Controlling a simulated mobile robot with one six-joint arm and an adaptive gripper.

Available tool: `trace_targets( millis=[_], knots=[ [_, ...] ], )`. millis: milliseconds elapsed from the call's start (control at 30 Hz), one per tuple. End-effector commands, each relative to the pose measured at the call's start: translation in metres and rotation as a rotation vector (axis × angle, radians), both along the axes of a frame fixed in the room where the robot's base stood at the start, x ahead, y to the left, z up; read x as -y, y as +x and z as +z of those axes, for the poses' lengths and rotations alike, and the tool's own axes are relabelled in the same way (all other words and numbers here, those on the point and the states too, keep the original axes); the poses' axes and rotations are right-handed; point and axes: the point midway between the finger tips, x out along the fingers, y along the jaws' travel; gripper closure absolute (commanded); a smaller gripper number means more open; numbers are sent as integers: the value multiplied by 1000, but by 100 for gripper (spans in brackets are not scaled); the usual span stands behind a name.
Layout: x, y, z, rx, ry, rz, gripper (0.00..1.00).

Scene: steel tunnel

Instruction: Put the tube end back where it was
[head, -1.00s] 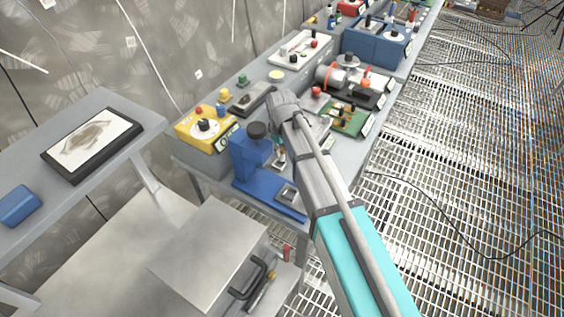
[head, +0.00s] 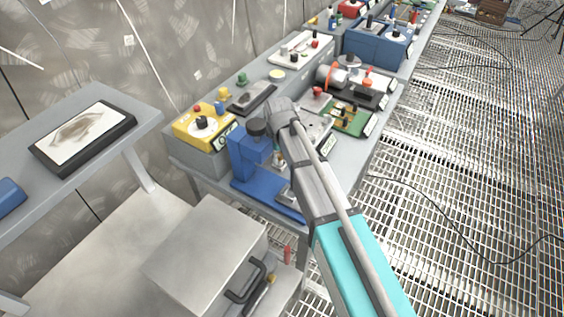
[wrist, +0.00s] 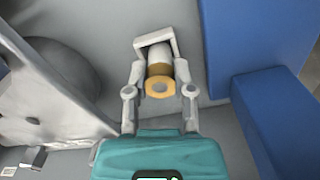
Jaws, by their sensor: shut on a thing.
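The tube end (wrist: 159,82) shows in the wrist view as a short pale cylinder with a yellow-brown ring and a hole in its near face. My gripper (wrist: 158,66) is shut on it, with one finger on each side, above a grey surface. In the head view my arm reaches over the bench and mostly hides the gripper and the tube end. They are beside the blue stand (head: 245,160) with a dark round top. I cannot tell whether the tube end touches the surface below.
Blue blocks (wrist: 278,115) are close on the right in the wrist view. A pale plate and a dark rounded shape are on the left. The yellow box (head: 203,128), green circuit board (head: 347,117) and other devices crowd the bench (head: 190,165).

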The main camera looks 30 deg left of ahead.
Motion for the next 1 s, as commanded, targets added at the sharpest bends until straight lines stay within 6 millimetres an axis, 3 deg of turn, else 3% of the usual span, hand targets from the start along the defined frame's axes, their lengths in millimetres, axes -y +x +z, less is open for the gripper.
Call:
trace_targets(
  millis=[567, 600, 767, 1000],
  knots=[
    [1, 0, -7, 0, 0, -1, 100],
    [1, 1, -7, 0, 0, -1, 65],
    [1, 1, -6, 0, 0, -1, 35],
    [1, 1, -6, 0, 0, -1, 34]
  ],
)
